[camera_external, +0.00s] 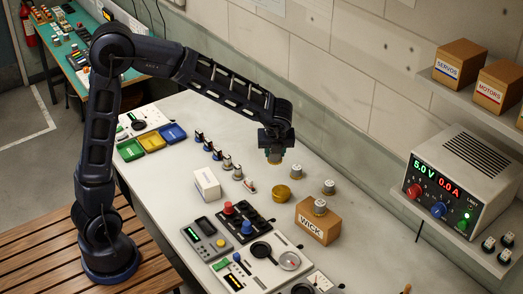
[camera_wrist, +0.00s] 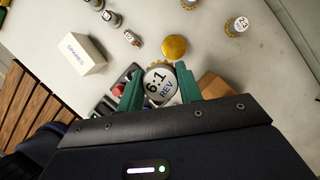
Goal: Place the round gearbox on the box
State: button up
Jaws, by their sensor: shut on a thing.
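My gripper (camera_external: 275,148) is shut on a round gearbox (camera_external: 275,159), held above the bench. In the wrist view, the green fingers of my gripper (camera_wrist: 159,88) stand either side of the gearbox (camera_wrist: 160,84), whose pale face reads "6:1 REV". The brown box (camera_external: 315,225), labelled "WICK", stands on the bench, right of and nearer the camera than my gripper. In the wrist view the box (camera_wrist: 215,85) is partly hidden behind the right finger.
A gold round tin (camera_external: 282,192) lies between my gripper and the box. Two silver round parts, one of them here (camera_external: 328,187), stand near the wall. A white box (camera_external: 207,185), small servos and a control panel (camera_external: 264,252) occupy the left and front.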

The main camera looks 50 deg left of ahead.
jog(key=s+a+r+n+g, duration=0.2)
jog(key=s+a+n, duration=0.2)
jog(key=a, duration=0.3)
jog(key=s+a+r+n+g, duration=0.1)
jog(key=s+a+r+n, duration=0.1)
jog(key=s+a+n, duration=0.3)
jog(key=r+n+g, duration=0.1)
jog(key=n+g, duration=0.2)
jog(key=n, duration=0.4)
send_over(202, 177)
jog(key=w+d, duration=0.1)
jog(key=shift+h, duration=0.3)
notch_tip(202, 177, down, 19)
jog(key=shift+d+f, duration=0.1)
jog(key=o, duration=1.3)
jog(key=shift+w, duration=0.1)
